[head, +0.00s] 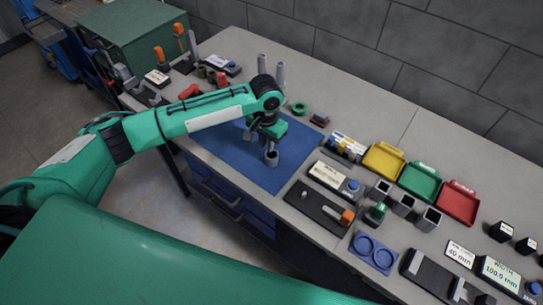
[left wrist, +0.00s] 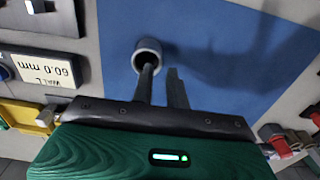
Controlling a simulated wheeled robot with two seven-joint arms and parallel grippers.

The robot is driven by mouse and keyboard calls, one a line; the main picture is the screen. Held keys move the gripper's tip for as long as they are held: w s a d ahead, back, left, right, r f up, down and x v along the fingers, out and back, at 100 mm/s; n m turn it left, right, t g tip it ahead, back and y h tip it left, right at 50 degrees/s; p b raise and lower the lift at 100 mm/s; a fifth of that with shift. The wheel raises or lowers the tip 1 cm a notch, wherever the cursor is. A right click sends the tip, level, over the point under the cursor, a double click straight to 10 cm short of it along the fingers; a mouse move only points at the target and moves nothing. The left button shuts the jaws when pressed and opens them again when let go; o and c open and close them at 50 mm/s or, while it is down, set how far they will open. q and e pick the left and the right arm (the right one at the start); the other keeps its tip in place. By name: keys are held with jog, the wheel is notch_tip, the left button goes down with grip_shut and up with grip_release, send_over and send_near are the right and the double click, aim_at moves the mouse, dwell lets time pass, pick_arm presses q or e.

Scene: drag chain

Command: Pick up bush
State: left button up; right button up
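The bush (head: 271,158) is a short grey hollow cylinder standing upright on the blue mat (head: 225,150). In the left wrist view the bush (left wrist: 148,47) shows its round open top. My left gripper (head: 270,143) points down right above it. In the left wrist view the gripper's two dark fingers (left wrist: 161,70) are apart with a gap between them. One fingertip overlaps the near rim of the bush, and the other is just to its right. I cannot tell whether either finger touches it. My right gripper is not in view.
Right of the mat are a black fixture with an orange handle (head: 346,217), and yellow (head: 383,160), green (head: 420,181) and red (head: 458,203) bins. Grey cylinders (head: 280,75) and a green ring (head: 299,108) stand behind. The mat around the bush is clear.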

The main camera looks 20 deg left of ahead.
aim_at(267, 154)
pick_arm(q)
jog(key=shift+f+p, duration=0.55)
jog(key=shift+f, duration=2.2)
grip_shut()
jog(key=shift+r, duration=0.15)
